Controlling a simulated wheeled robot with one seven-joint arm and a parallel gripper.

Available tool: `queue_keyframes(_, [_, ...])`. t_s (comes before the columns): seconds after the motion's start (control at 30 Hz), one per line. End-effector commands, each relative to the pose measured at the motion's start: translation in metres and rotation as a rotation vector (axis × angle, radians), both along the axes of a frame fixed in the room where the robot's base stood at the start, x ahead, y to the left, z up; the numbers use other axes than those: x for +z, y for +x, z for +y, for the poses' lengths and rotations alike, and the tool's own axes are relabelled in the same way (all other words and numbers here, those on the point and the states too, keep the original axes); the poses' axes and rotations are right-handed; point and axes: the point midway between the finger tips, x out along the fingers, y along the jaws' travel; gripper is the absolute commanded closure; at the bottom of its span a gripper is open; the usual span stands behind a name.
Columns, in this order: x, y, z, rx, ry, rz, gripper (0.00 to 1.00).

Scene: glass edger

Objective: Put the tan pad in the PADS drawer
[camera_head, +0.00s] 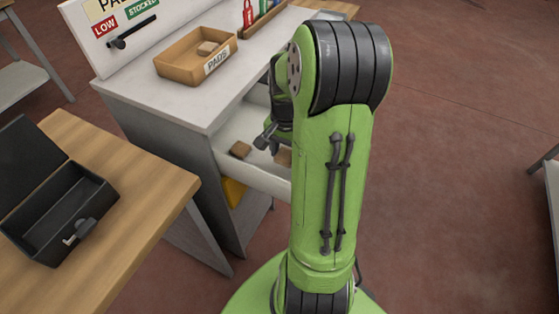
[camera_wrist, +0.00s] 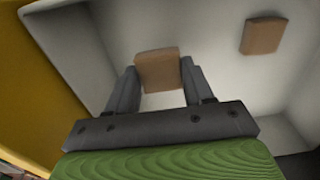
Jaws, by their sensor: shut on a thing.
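My gripper (camera_wrist: 158,88) is shut on a tan pad (camera_wrist: 158,68), with one finger on each side of it. It is inside or just over the open white drawer (camera_head: 267,181) under the counter. In the wrist view, the pale drawer floor and walls (camera_wrist: 215,30) lie beyond the pad. A second tan pad (camera_wrist: 263,36) lies apart to the upper right there. The head view shows a tan block (camera_head: 240,150) left of my gripper (camera_head: 265,140) and another partly behind my arm; I cannot tell which is held. No label shows on the drawer.
A tan tray labelled PADS (camera_head: 175,66) stands on the counter (camera_head: 150,98) with a small block inside. A wooden table (camera_head: 150,190) with an open black box (camera_head: 62,215) is at the left. A yellow thing (camera_head: 233,191) sits under the drawer. Open floor lies at the right.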

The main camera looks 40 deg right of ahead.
Motion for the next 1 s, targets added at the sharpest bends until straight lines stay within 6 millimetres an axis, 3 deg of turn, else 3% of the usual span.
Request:
queue_keyframes(0.1, [-0.031,-0.001,0.0,-0.001,0.003,0.004,0.76])
queue_keyframes(0.2, [-0.046,-0.001,0.0,0.0,0.002,0.002,0.76])
queue_keyframes(0.57, [-0.05,0.0,0.0,0.0,0.0,0.001,0.76])
queue_keyframes(0.6, [-0.05,0.0,0.0,0.0,0.0,0.001,0.47])
queue_keyframes(0.73, [-0.049,0.0,0.0,0.0,0.0,0.001,0.27])
queue_keyframes(0.77, [-0.049,0.0,0.0,0.0,0.0,0.001,0.23])
queue_keyframes(1.0, [-0.049,0.0,0.0,0.0,0.0,0.0,0.23])
